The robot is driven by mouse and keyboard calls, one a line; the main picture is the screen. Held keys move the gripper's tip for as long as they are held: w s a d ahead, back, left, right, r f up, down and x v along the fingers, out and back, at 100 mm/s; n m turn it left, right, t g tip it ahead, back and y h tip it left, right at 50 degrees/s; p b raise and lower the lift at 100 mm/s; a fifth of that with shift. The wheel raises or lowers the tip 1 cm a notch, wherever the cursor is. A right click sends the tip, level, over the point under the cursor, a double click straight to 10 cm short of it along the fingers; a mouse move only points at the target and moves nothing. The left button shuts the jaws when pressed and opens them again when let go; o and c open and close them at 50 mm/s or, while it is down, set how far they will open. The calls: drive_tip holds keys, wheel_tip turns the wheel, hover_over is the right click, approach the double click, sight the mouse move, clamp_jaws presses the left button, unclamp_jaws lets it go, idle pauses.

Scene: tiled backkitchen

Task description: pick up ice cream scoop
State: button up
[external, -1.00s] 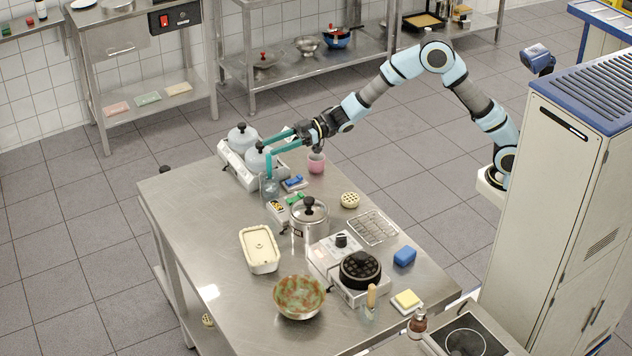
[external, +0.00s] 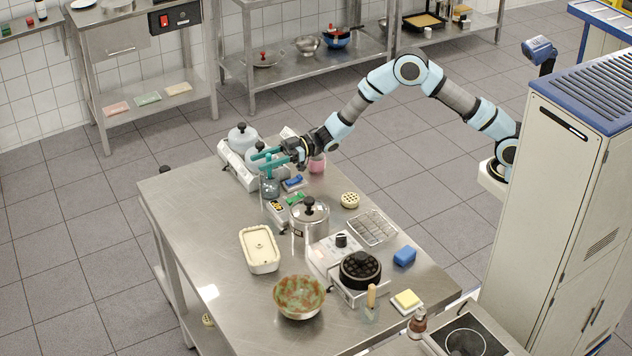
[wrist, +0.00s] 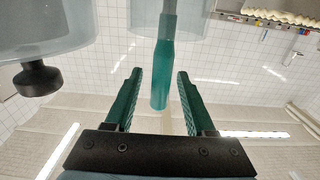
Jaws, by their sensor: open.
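The scoop's teal handle (wrist: 160,85) shows in the wrist view, its rounded end between the two fingers with a gap on either side. In the external view the handle merges with my fingers, above a clear glass container (external: 270,190) near the table's far end. The scoop's head cannot be made out. My gripper (external: 256,161) has teal fingers, is open and empty, and points left over this container. In the wrist view the open fingers (wrist: 159,74) flank the handle.
Two grey lidded pots (external: 242,138) stand just beyond the gripper on a white burner unit. A pink cup (external: 317,164) is close under my wrist. A blue item (external: 293,183) and a steel pot (external: 309,222) are nearer.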

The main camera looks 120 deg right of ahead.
drive_tip(key=shift+w, duration=0.7)
drive_tip(key=shift+c, duration=0.3)
clamp_jaws()
idle(0.6)
